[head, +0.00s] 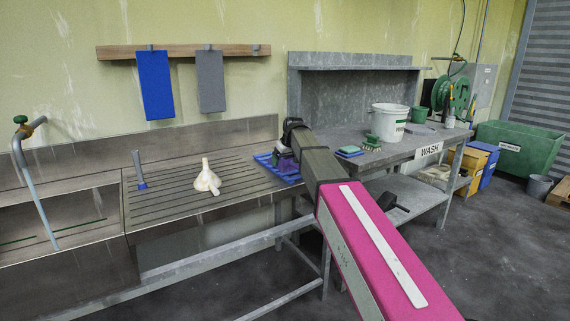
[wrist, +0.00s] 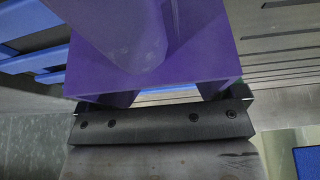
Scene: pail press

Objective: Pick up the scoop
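The purple scoop (wrist: 150,55) fills the upper middle of the wrist view, close to the camera. In the head view the scoop (head: 287,164) shows as a small purple shape below the end of my arm, over a blue slatted rack (head: 263,158). My gripper (head: 284,148) is at the scoop, at the right end of the steel drainboard. In the wrist view the dark, bolted body of my gripper (wrist: 163,122) lies just below the scoop. The scoop covers the fingers, so I cannot tell whether they grip it.
Blue and grey cloths hang on the wall.

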